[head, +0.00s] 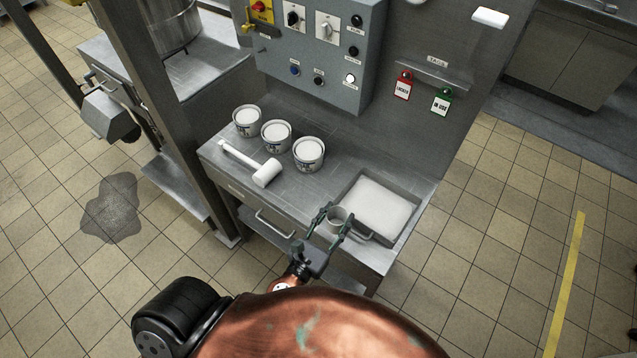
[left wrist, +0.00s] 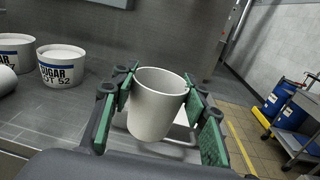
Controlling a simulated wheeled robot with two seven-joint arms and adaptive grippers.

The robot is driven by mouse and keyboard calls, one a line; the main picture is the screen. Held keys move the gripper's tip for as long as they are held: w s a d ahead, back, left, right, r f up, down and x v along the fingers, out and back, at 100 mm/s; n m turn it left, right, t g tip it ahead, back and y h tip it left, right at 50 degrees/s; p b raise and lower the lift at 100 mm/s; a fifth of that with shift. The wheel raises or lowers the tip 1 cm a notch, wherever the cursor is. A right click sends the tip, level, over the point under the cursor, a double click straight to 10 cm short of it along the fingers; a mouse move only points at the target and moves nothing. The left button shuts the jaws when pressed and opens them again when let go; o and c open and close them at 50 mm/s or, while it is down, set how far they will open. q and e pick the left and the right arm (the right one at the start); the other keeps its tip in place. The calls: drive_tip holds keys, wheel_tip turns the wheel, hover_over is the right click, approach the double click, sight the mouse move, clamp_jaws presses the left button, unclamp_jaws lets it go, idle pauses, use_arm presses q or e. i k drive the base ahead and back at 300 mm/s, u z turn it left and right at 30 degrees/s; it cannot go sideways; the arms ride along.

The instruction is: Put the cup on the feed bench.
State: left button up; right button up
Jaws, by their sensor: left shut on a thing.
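A plain pale cup (head: 338,215) is held between the two fingers of my left gripper (head: 330,224) at the front of the steel bench (head: 222,158). In the left wrist view the cup (left wrist: 157,103) is upright, with its open rim up and a green-padded finger of the left gripper (left wrist: 158,110) on each side. The gripper is shut on it. The cup overlaps the front left corner of a tray; whether its base touches anything is hidden. My right gripper is not in view.
Several tubs of white stuff (head: 309,153) stand along the bench's back left. A white mallet (head: 265,173) lies before them. The metal tray (head: 412,211) with a white filling takes up the right end. Bare bench top lies between mallet and tray.

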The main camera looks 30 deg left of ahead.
sight(312, 205)
drive_tip(key=u, duration=0.3)
drive_tip(key=k, duration=0.9)
drive_tip(key=z, duration=0.3)
